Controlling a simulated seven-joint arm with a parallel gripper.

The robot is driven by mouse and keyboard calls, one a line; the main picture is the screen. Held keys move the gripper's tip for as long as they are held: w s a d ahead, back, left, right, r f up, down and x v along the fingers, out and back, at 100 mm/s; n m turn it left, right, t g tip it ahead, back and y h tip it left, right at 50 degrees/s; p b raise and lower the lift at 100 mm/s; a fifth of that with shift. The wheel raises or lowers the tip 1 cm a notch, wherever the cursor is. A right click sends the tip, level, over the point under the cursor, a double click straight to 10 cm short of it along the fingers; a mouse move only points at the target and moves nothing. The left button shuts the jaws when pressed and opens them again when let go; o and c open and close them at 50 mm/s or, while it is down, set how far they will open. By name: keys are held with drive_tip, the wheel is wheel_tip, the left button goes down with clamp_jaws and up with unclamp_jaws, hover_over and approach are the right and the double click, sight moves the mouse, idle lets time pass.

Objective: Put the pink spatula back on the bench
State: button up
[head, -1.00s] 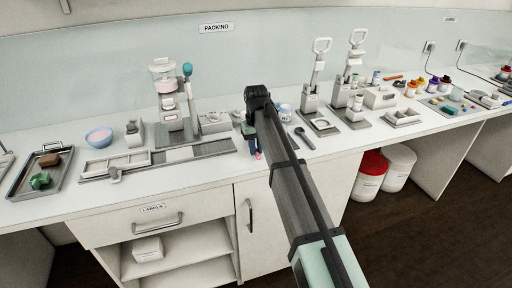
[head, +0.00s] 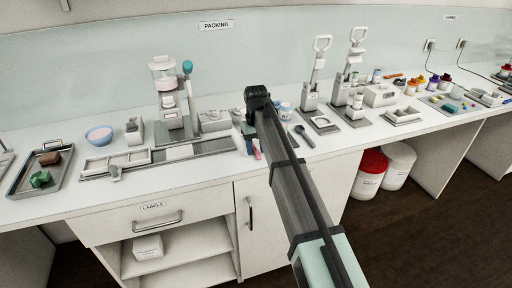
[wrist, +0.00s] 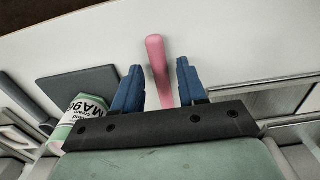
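The pink spatula (wrist: 157,68) shows in the wrist view as a rounded pink handle running between my gripper's two blue fingers; its other end is hidden behind the gripper body. My gripper (wrist: 157,88) is open, with a gap between the handle and each finger. In the head view my gripper (head: 252,147) is low over the front part of the bench (head: 215,172). A bit of the pink spatula (head: 257,155) shows beside the fingers there. I cannot tell whether the handle touches the bench top.
A labelled jar (wrist: 84,116) stands close to my left finger in the wrist view, near a dark grey plate (wrist: 78,88). A dark spoon-like tool (head: 304,136) lies right of my arm. A grey rail fixture (head: 190,154) is on the left. Bench front is mostly clear.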

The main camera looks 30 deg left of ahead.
drive_tip(key=shift+o, duration=0.5)
wheel_tip(320, 180, up, 14)
idle(0.4)
